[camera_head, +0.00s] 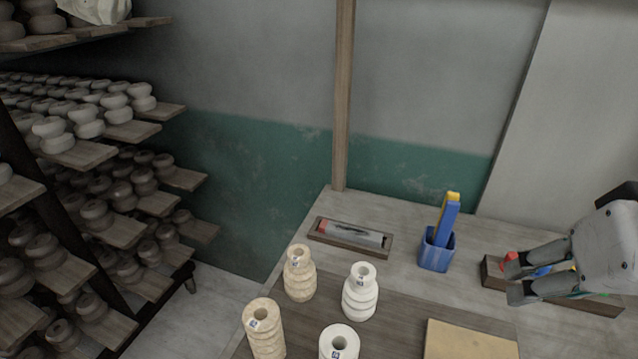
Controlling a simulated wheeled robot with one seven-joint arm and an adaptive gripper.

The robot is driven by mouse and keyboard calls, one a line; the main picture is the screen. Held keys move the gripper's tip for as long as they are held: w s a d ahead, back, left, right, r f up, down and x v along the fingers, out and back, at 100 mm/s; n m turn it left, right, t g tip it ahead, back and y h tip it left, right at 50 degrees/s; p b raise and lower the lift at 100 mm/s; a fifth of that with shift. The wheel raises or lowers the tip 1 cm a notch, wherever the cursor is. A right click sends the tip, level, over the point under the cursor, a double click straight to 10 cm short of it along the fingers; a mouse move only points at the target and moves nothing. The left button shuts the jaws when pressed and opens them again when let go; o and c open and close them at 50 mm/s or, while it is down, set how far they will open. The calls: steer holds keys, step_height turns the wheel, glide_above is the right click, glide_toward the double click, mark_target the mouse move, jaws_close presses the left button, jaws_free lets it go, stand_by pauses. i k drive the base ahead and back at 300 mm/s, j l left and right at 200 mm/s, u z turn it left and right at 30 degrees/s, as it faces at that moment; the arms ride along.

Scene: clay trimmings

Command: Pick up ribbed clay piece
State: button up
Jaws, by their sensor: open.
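Several ribbed clay pieces with a hole in the top and a small blue label stand upright on the table. One beige piece (299,277) stands at the back left, and a white piece (359,296) stands to its right. A taller beige piece (265,335) is at the front left. Another white piece (339,346) is at the bottom edge, mostly cut off. My gripper (516,281) is at the right, open and empty, its fingers pointing left, well apart from the clay pieces. It covers part of a wooden tray (490,270).
A blue cup (437,252) with blue and yellow tools stands between the pieces and my gripper. A shallow tray (319,232) holding a red-ended grey bar lies behind. A tan board (470,343) lies at the front. Shelves (117,235) of pottery fill the left.

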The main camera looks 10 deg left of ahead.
mark_target(266, 335)
steer(key=k+j+u, duration=0.1)
steer(key=k+u, duration=0.3)
steer(key=k+j+u, duration=0.15)
steer(key=u, duration=0.3)
